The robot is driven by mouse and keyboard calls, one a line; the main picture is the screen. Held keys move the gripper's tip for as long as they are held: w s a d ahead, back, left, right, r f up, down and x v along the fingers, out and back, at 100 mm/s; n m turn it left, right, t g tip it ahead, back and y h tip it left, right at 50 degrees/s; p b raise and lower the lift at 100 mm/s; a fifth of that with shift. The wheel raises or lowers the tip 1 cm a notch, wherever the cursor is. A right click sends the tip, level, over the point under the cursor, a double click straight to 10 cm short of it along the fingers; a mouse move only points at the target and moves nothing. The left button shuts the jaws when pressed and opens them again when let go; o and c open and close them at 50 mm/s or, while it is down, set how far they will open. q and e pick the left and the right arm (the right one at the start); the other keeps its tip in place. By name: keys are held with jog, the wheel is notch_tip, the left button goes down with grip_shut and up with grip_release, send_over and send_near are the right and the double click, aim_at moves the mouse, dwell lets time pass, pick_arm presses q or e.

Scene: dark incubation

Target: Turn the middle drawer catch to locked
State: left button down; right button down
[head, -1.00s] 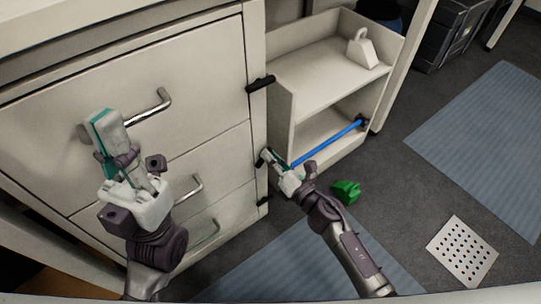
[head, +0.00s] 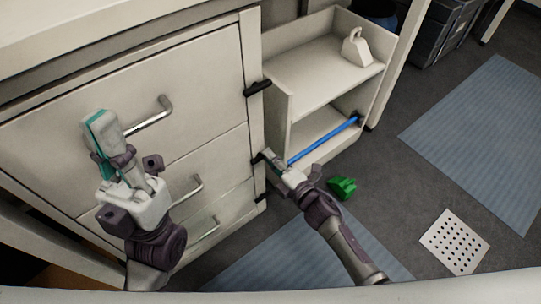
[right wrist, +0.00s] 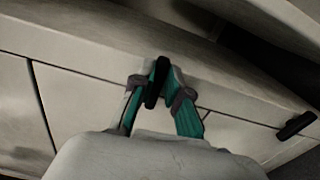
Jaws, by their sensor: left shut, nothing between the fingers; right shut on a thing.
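The middle drawer catch (head: 256,159) is a small black bar on the right-hand upright of the cream cabinet. My right gripper (head: 270,156) is at it, its fingers shut on it. In the right wrist view the catch (right wrist: 154,84) stands nearly upright in the picture between the teal fingertips. Another black catch (right wrist: 296,125) there lies at a different, flatter angle. My left gripper (head: 98,123) is shut and empty in front of the top drawer, left of its handle. The fingers partly hide the middle catch in the head view.
The top catch (head: 258,88) and bottom catch (head: 261,197) sit on the same upright. Drawer handles (head: 150,118) stick out at the left. An open shelf unit (head: 285,108) with a blue bar (head: 325,139) stands right of the cabinet. A green object (head: 342,188) lies on the floor.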

jog(key=shift+d+m, duration=0.1)
jog(key=shift+m, duration=0.3)
jog(key=c, duration=1.2)
grip_release()
jog(key=shift+f, duration=0.1)
jog(key=shift+o, duration=0.2)
jog(key=v, duration=1.2)
